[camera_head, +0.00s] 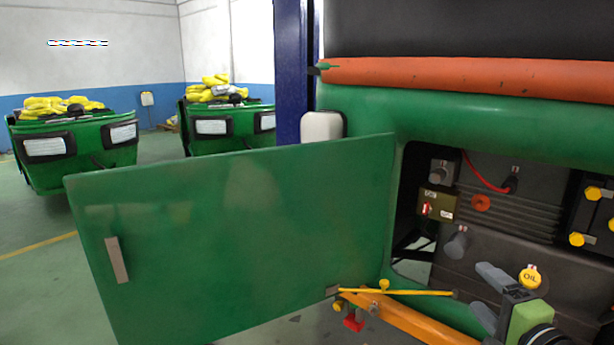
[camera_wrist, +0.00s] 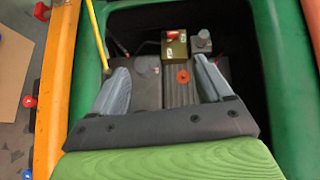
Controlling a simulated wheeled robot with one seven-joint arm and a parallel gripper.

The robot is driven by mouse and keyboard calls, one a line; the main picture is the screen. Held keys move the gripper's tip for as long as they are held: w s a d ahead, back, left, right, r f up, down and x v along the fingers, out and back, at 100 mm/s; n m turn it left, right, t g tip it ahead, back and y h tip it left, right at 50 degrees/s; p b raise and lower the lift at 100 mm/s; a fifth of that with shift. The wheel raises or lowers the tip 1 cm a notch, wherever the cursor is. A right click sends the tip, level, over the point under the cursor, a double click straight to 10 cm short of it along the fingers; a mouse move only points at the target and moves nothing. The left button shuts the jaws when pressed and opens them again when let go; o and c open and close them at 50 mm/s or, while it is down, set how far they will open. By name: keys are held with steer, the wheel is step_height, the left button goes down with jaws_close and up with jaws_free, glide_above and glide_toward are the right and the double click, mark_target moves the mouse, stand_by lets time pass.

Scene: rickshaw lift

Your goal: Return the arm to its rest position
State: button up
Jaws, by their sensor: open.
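My gripper (camera_head: 486,296) is at the lower right of the head view, in front of the open engine bay of the green rickshaw (camera_head: 470,115). Its two grey fingers are spread apart with nothing between them. In the wrist view, my gripper (camera_wrist: 162,72) points into the bay, with the fingers wide apart. Beyond them are a dark ribbed engine block (camera_wrist: 180,92), an orange-red round knob (camera_wrist: 183,77) and an olive box (camera_wrist: 174,48) with a red switch. Most of my arm is out of view.
The green door (camera_head: 240,235) stands swung open to the left, with a yellow rod (camera_head: 400,292) at its lower edge. A yellow oil cap (camera_head: 530,277) is close to my gripper. An orange bar (camera_head: 405,322) lies low. Two green vehicles stand behind, with open floor between.

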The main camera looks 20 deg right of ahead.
steer(key=w+a+f+n+g+y+p, duration=0.15)
steer(key=w+a+n+g+y, duration=0.3)
steer(key=a, duration=0.65)
steer(key=w+a+f+n+g+y+p, duration=0.1)
steer(key=w+a+n+g+y+p, duration=0.15)
steer(key=w+a+n, duration=0.65)
steer(key=s+a+r+n+g+p, duration=0.2)
steer(key=s+a+n+p, duration=0.1)
steer(key=s+a, duration=0.3)
steer(key=s+a+r+n+g+h+p, duration=0.1)
steer(key=s+a+r+n+p, duration=0.1)
steer(key=s+a, duration=0.4)
steer(key=s+r+n, duration=0.1)
steer(key=s+n, duration=0.1)
steer(key=s, duration=0.3)
steer(key=shift+a+r+g+h+p, duration=0.25)
steer(key=shift+r+g+h+p, duration=0.05)
steer(key=shift+g+p, duration=0.1)
